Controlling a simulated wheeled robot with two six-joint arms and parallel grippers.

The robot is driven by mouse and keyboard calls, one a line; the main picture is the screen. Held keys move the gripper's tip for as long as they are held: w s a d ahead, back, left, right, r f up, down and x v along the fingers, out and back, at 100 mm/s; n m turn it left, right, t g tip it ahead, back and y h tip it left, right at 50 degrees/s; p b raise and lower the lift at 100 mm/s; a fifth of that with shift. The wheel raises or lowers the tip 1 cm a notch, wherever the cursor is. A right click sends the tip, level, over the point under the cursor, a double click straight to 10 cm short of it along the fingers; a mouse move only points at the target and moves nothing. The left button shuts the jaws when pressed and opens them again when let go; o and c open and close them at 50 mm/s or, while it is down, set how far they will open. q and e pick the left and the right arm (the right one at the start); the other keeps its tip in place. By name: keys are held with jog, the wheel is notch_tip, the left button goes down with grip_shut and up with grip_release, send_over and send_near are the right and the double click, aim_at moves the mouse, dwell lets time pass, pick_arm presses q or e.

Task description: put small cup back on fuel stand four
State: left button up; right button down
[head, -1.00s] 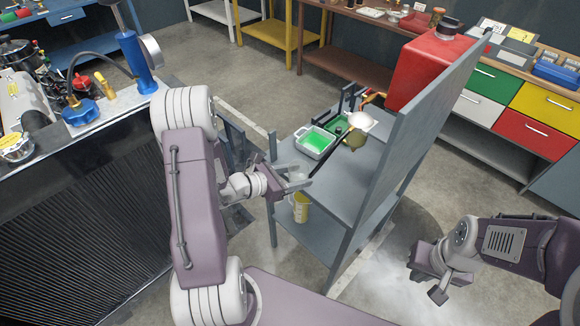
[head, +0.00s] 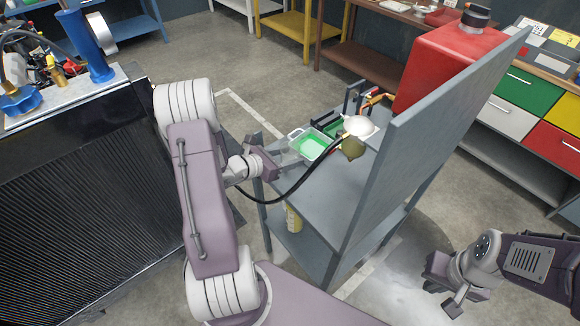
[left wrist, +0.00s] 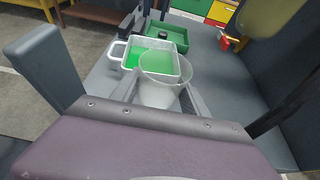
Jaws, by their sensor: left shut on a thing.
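A small translucent cup (left wrist: 160,88) is between the fingers of my left gripper (left wrist: 160,95) in the left wrist view, upright or nearly so. In the head view my left gripper (head: 286,160) is at the left edge of the grey fuel stand (head: 325,198); the cup is hard to make out there. The cup overlaps the near edge of a pale tray holding green liquid (left wrist: 133,60); I cannot tell whether they touch. No number shows on the stand. My right gripper (head: 445,294) is open and empty, low at the right.
A green tray (left wrist: 160,34) lies behind the pale tray (head: 298,134). A black hose (head: 300,184) crosses the stand, near a red tank (head: 447,65) and tall grey panel (head: 430,125). A yellow jug (head: 293,219) is on the lower shelf. The upper shelf's front is clear.

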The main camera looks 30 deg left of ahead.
pick_arm(q)
jog(key=f, duration=0.3)
jog(key=shift+s+f+b, duration=0.1)
jog(key=shift+s+b, duration=0.2)
jog(key=shift+w+f, duration=0.2)
jog(key=shift+f, duration=0.2)
jog(key=shift+s+f, duration=0.1)
jog(key=shift+f, duration=0.05)
jog(key=o, duration=1.3)
